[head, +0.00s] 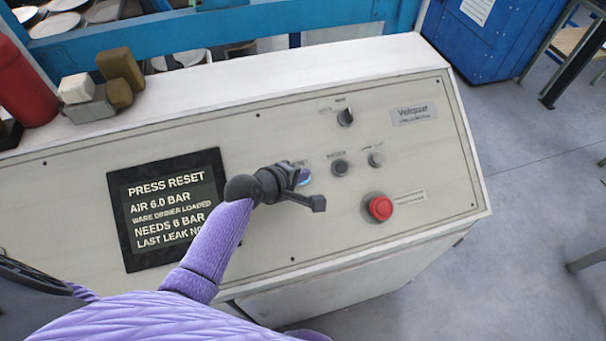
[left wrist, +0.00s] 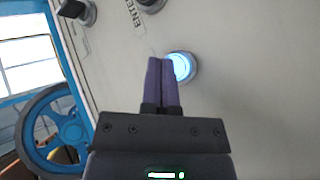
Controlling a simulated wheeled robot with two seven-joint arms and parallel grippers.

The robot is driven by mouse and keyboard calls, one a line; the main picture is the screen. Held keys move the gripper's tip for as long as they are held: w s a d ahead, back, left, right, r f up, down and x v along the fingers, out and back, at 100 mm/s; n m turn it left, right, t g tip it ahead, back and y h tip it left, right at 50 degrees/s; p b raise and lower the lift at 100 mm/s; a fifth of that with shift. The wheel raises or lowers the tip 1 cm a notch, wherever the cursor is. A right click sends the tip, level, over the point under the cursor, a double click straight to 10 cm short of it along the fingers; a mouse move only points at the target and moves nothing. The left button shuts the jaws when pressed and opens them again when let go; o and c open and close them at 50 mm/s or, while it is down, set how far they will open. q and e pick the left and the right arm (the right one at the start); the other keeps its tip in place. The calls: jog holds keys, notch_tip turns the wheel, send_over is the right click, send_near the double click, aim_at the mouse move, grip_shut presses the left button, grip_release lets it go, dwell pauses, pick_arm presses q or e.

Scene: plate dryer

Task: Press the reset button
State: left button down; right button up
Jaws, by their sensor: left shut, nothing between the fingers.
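The control panel (head: 270,235) is a sloped cream face with a black screen (head: 170,207) reading "PRESS RESET". A button lit blue (head: 304,176) sits on it, partly hidden behind my left gripper in the head view. It also shows as a glowing blue-white round button (left wrist: 182,67) in the left wrist view. My left gripper (head: 298,172) is shut and empty. Its purple fingertips (left wrist: 163,62) overlap the lit button's left edge in the wrist view; I cannot tell whether they touch it. The lit button's label is not readable. My right gripper is not in view.
Right of the lit button are a black button (head: 340,167), a small knob (head: 376,160), a selector (head: 345,117) and a red mushroom button (head: 380,207). A red cylinder (head: 24,85) and small blocks (head: 121,70) stand on the left ledge.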

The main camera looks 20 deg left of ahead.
pick_arm(q)
jog(key=shift+w+a+f+b, duration=0.2)
jog(key=shift+f+b, duration=0.1)
jog(key=shift+f, duration=0.1)
jog(key=shift+w+f+b, duration=0.15)
jog(key=shift+f+b, duration=0.2)
jog(key=shift+b, duration=0.05)
dwell(0.7)
dwell(0.3)
jog(key=shift+s+d+r+p, duration=0.2)
jog(key=shift+s+r+p, duration=0.15)
jog(key=shift+r+p, duration=0.6)
jog(key=shift+f, duration=0.2)
jog(key=r+p, duration=0.1)
jog(key=p, duration=0.1)
jog(key=s+d+r+p, duration=0.1)
jog(key=r+p, duration=0.1)
jog(key=s+r+p, duration=0.1)
jog(key=p, duration=0.1)
jog(key=shift+d+r, duration=0.15)
jog(key=shift+d, duration=0.05)
